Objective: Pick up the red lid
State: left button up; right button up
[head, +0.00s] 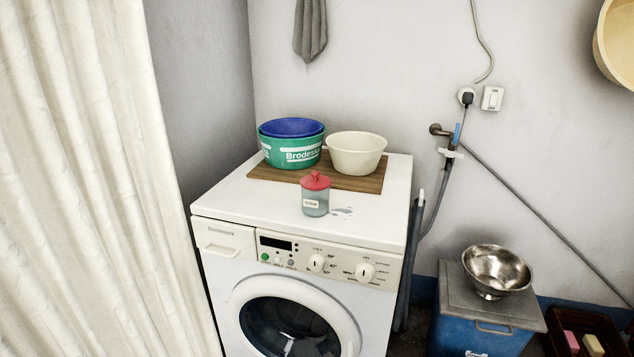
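The red lid (315,180) sits on top of a small grey-green translucent jar (315,202) with a white label. The lid has a small raised knob. The jar stands upright on the white top of the washing machine (240,200), near its front edge and in front of the wooden board. Neither of my grippers shows in the head view.
Behind the jar, a wooden board (262,173) carries a green tub (292,152) with a blue basin (291,127) in it, and a cream bowl (356,154). A curtain (90,190) hangs at left. A metal bowl (497,268) rests on a blue box (480,335) at right.

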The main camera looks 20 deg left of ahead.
aim_at(315, 181)
jog(key=k, duration=0.6)
jog(key=u, duration=0.85)
jog(key=i, duration=1)
jog(key=u, duration=0.5)
